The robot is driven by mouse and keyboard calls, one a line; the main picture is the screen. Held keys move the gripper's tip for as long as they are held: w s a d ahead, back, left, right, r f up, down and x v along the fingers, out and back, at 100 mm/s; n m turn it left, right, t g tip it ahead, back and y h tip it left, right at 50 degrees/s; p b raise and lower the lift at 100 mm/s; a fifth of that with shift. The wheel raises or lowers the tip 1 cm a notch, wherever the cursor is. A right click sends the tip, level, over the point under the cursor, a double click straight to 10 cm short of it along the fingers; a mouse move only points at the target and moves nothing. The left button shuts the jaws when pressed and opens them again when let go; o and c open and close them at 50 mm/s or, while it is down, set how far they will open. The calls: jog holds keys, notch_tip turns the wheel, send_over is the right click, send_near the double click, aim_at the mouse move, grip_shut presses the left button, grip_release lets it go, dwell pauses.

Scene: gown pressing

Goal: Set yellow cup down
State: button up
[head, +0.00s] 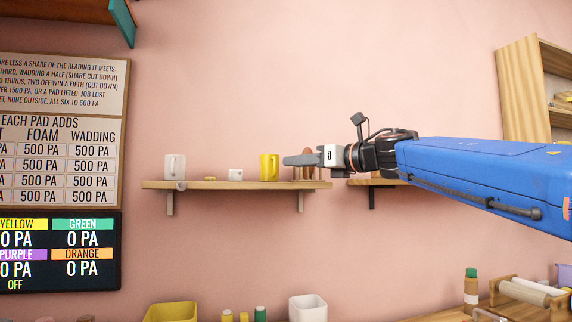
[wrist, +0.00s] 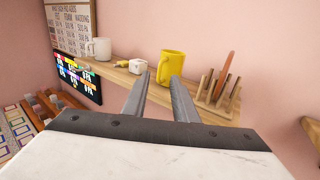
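The yellow cup (head: 269,167) stands upright on the wooden wall shelf (head: 220,185), between a small white block and a peg rack. My gripper (head: 285,160) points left, its fingertips just right of the cup in the head view. In the wrist view the cup (wrist: 172,64) is just beyond the fingertips, toward the right finger. The two fingers (wrist: 161,76) are apart with nothing visible gripped between them. I cannot tell whether a fingertip touches the cup.
On the shelf are a white mug (head: 175,167), a small yellow item (head: 210,178), a white block (head: 236,174) and a peg rack (wrist: 217,88) with a brown stick. A second shelf (head: 372,183) is at right. Sign boards (head: 60,130) hang at left. Containers stand below.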

jog(key=v, duration=0.5)
jog(key=shift+s+d, duration=0.2)
jog(key=shift+d, duration=0.05)
jog(key=s+d+f+m+t+h, duration=0.1)
jog(key=d+f+m+t+h, duration=0.3)
jog(key=d+m, duration=0.45)
jog(key=d+f+m+t+h, duration=0.2)
jog(key=d+m+t+h, duration=0.3)
jog(key=m, duration=0.7)
jog(key=s+d+f+m+g+h, duration=0.3)
jog(key=d+f+m, duration=0.25)
jog(key=f, duration=0.25)
jog(key=s+d+f+m+g+h, duration=0.25)
jog(key=d+f+m+h, duration=0.2)
jog(key=f+m, duration=0.35)
jog(key=s+a+f+m+g+y, duration=0.1)
jog(key=s+f+m+g, duration=0.2)
jog(key=s+f, duration=0.5)
jog(key=s+a+f+m+g+y, duration=0.1)
jog(key=s+f+m+g, duration=0.3)
jog(key=s+f, duration=0.4)
jog(key=s+a+f+m+g+y, duration=0.1)
jog(key=s+f+m+g, duration=0.2)
jog(key=s+f, duration=0.6)
notch_tip(320, 180, down, 9)
jog(key=shift+f+m, duration=0.1)
jog(key=shift+m, duration=0.7)
